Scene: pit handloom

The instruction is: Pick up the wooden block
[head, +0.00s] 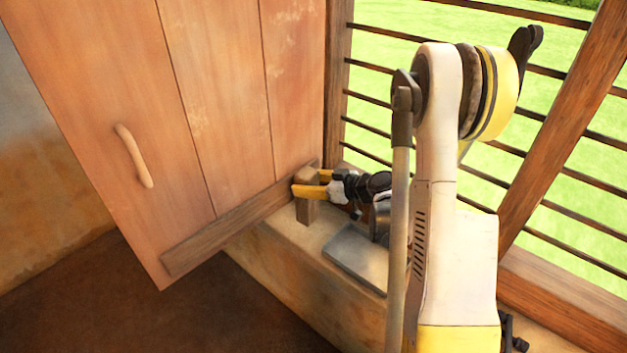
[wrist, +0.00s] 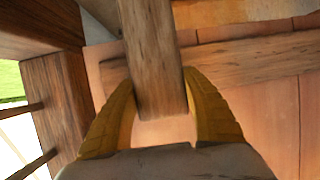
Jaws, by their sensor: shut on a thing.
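The wooden block (head: 306,207) is a small upright brown piece on the clay ledge, close to the lower edge of the plank door. My gripper (head: 312,183) has its yellow fingers on either side of the block's upper part and is shut on it. In the wrist view the block (wrist: 152,65) runs from the top edge down between the two yellow fingers of my gripper (wrist: 160,105). The head view does not clearly show whether the block's lower end rests on the ledge.
The plank door (head: 215,90) with a wooden handle (head: 133,155) and bottom rail (head: 235,228) stands at left. A grey flat slab (head: 355,255) lies on the ledge (head: 290,275) beside my arm. A barred window (head: 470,130) with wooden posts is behind. Dark floor is open at lower left.

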